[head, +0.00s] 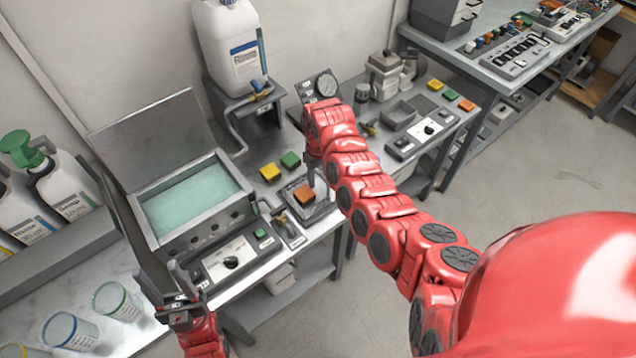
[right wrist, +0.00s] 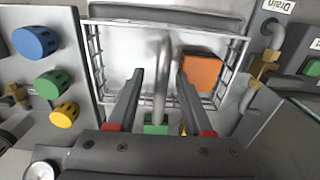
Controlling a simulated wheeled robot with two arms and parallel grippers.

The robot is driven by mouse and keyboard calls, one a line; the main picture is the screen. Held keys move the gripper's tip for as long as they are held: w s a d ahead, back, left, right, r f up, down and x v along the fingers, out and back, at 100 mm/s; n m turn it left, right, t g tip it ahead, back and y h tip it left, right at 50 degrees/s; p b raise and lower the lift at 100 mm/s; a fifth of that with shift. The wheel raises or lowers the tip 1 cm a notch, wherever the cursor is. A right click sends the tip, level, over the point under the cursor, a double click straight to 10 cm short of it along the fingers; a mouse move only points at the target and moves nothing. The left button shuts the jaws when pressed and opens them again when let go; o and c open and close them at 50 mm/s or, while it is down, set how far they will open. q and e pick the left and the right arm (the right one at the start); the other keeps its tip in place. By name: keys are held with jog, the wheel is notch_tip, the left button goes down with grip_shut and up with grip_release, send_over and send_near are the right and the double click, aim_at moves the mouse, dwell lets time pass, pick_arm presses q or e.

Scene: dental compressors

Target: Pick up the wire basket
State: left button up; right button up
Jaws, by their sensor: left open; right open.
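The wire basket (right wrist: 97,55) lies below my right gripper (right wrist: 160,85) in the right wrist view, with an orange block (right wrist: 201,72) inside its right part. A grey metal bar (right wrist: 164,65), seemingly the basket's handle, runs between the two open fingers; I cannot tell whether they touch it. In the head view the basket (head: 323,207) sits at the bench front, partly hidden by my right arm. My left gripper (head: 180,292) is open and empty at the front left, near the bath's control panel.
An open bath (head: 190,200) with greenish liquid stands left of the basket. Yellow (head: 270,172) and green (head: 290,159) blocks lie behind the basket. A panel with coloured knobs (right wrist: 50,85) flanks it in the wrist view. Glass beakers (head: 70,332) stand at the lower left.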

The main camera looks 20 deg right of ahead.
jog(key=shift+s+f, duration=0.15)
jog(key=shift+f, duration=0.2)
jog(key=shift+s+f, duration=0.2)
jog(key=shift+f, duration=0.05)
jog(key=shift+s, duration=0.1)
jog(key=c, duration=0.5)
jog(key=shift+f, duration=0.2)
jog(key=shift+c, duration=1.3)
jog(key=shift+w, duration=0.3)
grip_shut()
jog(key=shift+r, duration=0.1)
jog(key=shift+w+r, duration=0.15)
